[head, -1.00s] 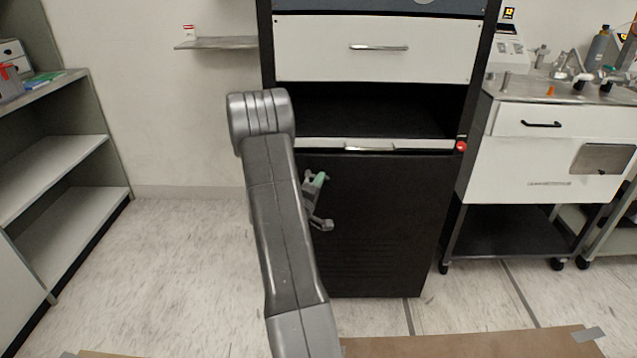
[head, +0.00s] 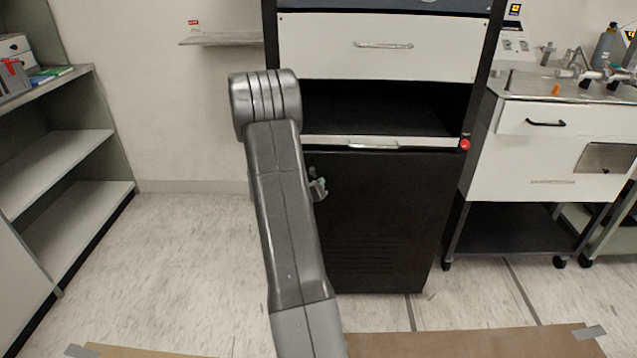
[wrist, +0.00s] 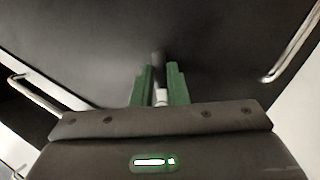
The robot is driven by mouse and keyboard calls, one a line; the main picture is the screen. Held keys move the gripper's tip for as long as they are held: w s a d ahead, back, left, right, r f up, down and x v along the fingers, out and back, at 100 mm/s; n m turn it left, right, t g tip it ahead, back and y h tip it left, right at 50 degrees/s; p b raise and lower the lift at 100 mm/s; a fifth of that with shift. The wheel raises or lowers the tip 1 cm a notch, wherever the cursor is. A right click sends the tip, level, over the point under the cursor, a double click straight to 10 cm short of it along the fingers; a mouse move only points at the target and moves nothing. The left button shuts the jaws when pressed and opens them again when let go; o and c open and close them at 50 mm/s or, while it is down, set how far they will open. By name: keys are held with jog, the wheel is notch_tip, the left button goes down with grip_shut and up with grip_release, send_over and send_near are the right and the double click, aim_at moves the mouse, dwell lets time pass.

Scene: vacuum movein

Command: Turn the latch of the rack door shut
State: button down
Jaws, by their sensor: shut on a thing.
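The black rack door (head: 385,220) fills the lower front of the rack in the head view and looks closed. My arm stands in front of its left side and hides most of my gripper (head: 318,184), of which a small part shows at the door's left. In the wrist view my gripper (wrist: 160,88) has its two green fingers close together on the latch (wrist: 158,66), a dark, slim handle with a pale part between the fingers. The latch's exact angle is hard to tell. The dark door surface (wrist: 215,50) lies just beyond it.
Above the door are a pale ledge with a handle (head: 373,146), an open dark bay and a white drawer (head: 385,45). A red button (head: 464,144) sits at the right edge. A white cart (head: 540,150) stands right; shelves (head: 60,150) stand left. Floor between is clear.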

jog(key=shift+a+f+m+g+y+b, duration=0.1)
jog(key=shift+a+m+g+y+b, duration=0.35)
jog(key=shift+m, duration=0.6)
jog(key=shift+a+f+m+g+y+b, duration=0.1)
jog(key=shift+a+m+y, duration=0.3)
jog(key=shift+m+y, duration=0.5)
jog(key=shift+r+m, duration=0.1)
jog(key=shift+m, duration=0.15)
jog(key=c, duration=1.4)
grip_release()
jog(key=shift+c, duration=0.2)
jog(key=shift+a, duration=0.1)
jog(key=p+v, duration=0.2)
jog(key=v, duration=1.1)
jog(key=shift+s, duration=0.4)
